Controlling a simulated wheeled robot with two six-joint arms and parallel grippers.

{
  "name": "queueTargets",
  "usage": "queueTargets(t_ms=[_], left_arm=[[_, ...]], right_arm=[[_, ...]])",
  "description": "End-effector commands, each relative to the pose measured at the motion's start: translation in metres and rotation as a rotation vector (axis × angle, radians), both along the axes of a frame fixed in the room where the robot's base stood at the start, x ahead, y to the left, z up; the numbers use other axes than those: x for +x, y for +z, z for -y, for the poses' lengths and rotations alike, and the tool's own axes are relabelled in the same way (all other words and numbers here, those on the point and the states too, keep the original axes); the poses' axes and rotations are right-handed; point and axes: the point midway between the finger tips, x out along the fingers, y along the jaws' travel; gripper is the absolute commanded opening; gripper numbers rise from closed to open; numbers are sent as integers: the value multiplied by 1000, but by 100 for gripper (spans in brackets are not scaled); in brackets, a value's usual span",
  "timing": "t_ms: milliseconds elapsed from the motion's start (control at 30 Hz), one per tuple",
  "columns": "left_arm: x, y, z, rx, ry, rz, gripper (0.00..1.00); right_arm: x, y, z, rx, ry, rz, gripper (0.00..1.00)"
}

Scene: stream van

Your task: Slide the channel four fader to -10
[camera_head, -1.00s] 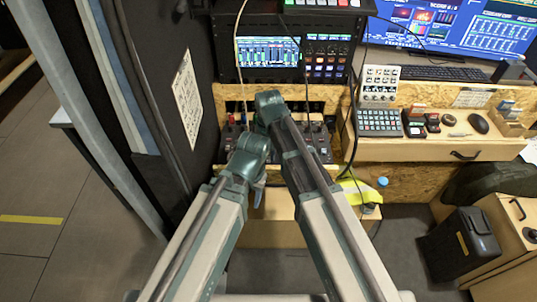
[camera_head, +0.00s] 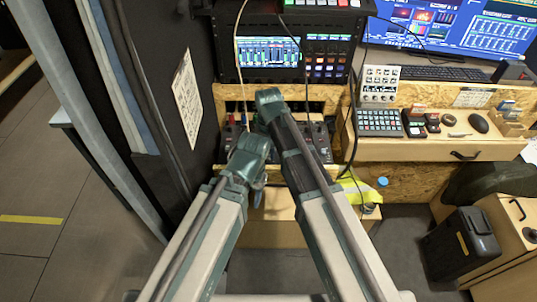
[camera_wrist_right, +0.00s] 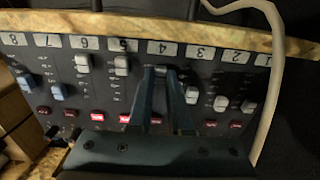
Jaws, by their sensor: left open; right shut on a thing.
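In the right wrist view the mixer panel (camera_wrist_right: 106,85) shows numbered channel labels, upside down, running from 8 on the left to 1 on the right. My right gripper (camera_wrist_right: 161,73) is shut on the channel four fader, just below the "4" label (camera_wrist_right: 157,48); its fingers mostly hide the cap and slot. In the head view the mixer (camera_head: 234,130) is partly covered by my arms, and the right fingertips are hidden. My left gripper (camera_head: 259,190) is open and empty, hanging in front of the mixer shelf's edge.
The neighbouring faders, channel five (camera_wrist_right: 121,65) and channel three (camera_wrist_right: 192,94), stand close on each side. Several red buttons are lit below the slots. A pale cable (camera_wrist_right: 272,80) crosses the panel's right end. A screen (camera_head: 268,52) stands behind the mixer.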

Motion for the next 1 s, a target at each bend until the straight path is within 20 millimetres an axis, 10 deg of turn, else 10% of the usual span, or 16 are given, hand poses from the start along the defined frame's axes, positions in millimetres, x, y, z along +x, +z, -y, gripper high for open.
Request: queueTargets(t_ms=[400,433,600,1000], left_arm=[[0,0,0,0,0,0,51],[0,0,0,0,0,0,51],[0,0,0,0,0,0,51],[0,3,0,0,0,0,51]], right_arm=[[28,0,0,0,0,1,0],[28,0,0,0,0,1,19],[28,0,0,0,0,1,49],[28,3,0,0,0,0,49]])
